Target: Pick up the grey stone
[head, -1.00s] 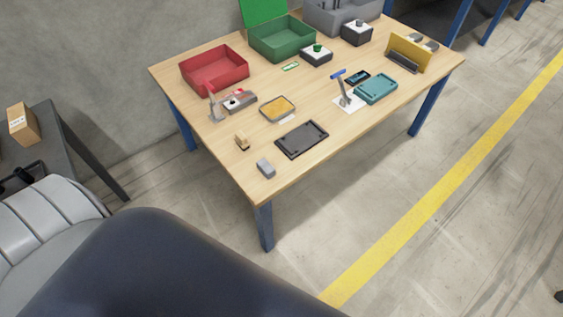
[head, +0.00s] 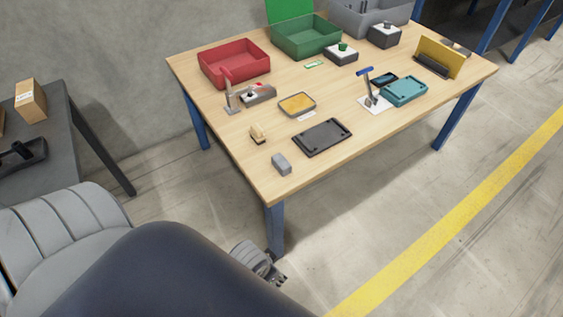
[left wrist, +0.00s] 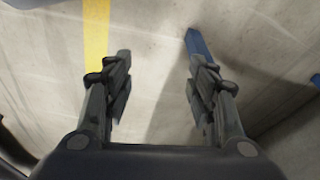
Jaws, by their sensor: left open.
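The grey stone (head: 281,164) is a small grey block near the front corner of the wooden table (head: 225,135) in the head view. My left gripper (head: 279,279) shows partly in the head view, low beside the table's front leg and below the tabletop, apart from the stone. In the left wrist view my left gripper (left wrist: 160,85) has its two fingers spread, with only floor and a blue leg beyond them. The stone is not in the left wrist view. My right gripper is in neither view.
Near the stone are a small wooden-handled item (head: 257,134) and a black tray (head: 322,138). A red bin (head: 235,70) and a green bin (head: 305,45) stand farther back. A blue table leg (head: 275,232) stands by my left gripper. A dark side table (head: 60,150) is at left.

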